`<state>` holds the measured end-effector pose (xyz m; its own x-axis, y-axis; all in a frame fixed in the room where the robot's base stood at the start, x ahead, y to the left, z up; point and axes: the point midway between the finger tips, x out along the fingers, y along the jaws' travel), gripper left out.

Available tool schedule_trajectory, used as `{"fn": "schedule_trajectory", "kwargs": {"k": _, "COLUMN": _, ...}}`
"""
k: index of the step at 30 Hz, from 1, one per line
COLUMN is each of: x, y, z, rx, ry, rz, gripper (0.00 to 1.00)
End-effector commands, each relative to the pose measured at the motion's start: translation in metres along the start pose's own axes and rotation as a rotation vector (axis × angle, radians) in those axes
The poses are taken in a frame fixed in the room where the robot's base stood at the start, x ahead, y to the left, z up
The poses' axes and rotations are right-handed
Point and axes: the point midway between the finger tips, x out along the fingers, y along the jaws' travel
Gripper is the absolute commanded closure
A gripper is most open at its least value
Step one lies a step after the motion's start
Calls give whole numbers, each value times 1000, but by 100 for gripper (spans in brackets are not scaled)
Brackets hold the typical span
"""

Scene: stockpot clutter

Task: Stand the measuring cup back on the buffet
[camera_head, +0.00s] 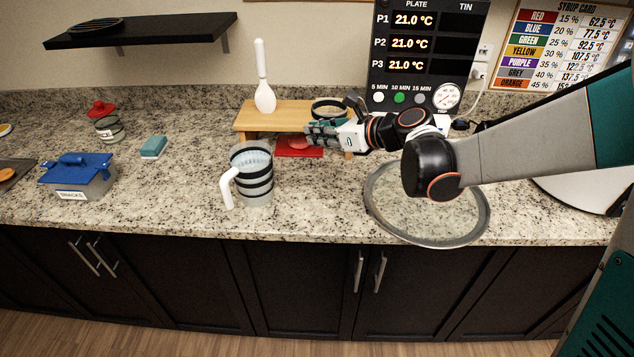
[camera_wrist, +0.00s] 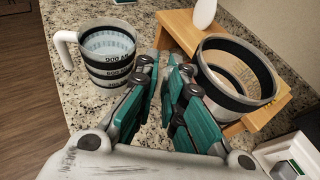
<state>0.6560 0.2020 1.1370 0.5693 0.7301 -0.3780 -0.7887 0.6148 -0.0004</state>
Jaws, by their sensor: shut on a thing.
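A clear measuring cup (camera_head: 258,170) with black bands, markings and a white handle stands upright on the counter, left of my gripper; it also shows in the wrist view (camera_wrist: 108,55). A second clear, black-banded cup (camera_head: 328,108) is at the right end of the low wooden stand (camera_head: 268,108); its open mouth shows in the wrist view (camera_wrist: 238,72). My gripper (camera_head: 318,131) is in front of the stand, its fingers (camera_wrist: 167,78) nearly together against the near side of this second cup. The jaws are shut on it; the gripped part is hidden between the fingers.
A white spoon-shaped utensil (camera_head: 264,85) stands on the stand. A red item (camera_head: 298,148) lies by its front. A large round glass lid (camera_head: 428,215) lies to the right. A blue-lidded box (camera_head: 80,178) and a sponge (camera_head: 153,147) are left, with free counter between.

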Motion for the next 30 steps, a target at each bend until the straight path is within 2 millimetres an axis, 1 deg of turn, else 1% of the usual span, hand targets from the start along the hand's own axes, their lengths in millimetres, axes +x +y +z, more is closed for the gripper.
{"fn": "schedule_trajectory", "kwargs": {"k": 1, "x": 7, "y": 0, "z": -16, "rx": 0, "ry": 0, "rz": 0, "gripper": 100}}
{"fn": "schedule_trajectory", "kwargs": {"k": 3, "x": 14, "y": 0, "z": -32, "rx": 0, "ry": 0, "rz": 0, "gripper": 100}}
{"fn": "schedule_trajectory", "kwargs": {"k": 6, "x": 23, "y": 0, "z": -55, "rx": 0, "ry": 0, "rz": 0, "gripper": 100}}
{"fn": "schedule_trajectory", "kwargs": {"k": 10, "x": 33, "y": 0, "z": -79, "rx": 0, "ry": 0, "rz": 0, "gripper": 100}}
{"fn": "schedule_trajectory", "kwargs": {"k": 13, "x": 37, "y": 0, "z": -90, "rx": 0, "ry": 0, "rz": 0, "gripper": 100}}
{"fn": "schedule_trajectory", "kwargs": {"k": 20, "x": 42, "y": 0, "z": -102, "rx": 0, "ry": 0, "rz": 0, "gripper": 100}}
{"fn": "schedule_trajectory", "kwargs": {"k": 27, "x": 55, "y": 0, "z": -134, "rx": 0, "ry": 0, "rz": 0, "gripper": 100}}
{"fn": "schedule_trajectory", "kwargs": {"k": 30, "x": 56, "y": 0, "z": -136, "rx": 0, "ry": 0, "rz": 0, "gripper": 100}}
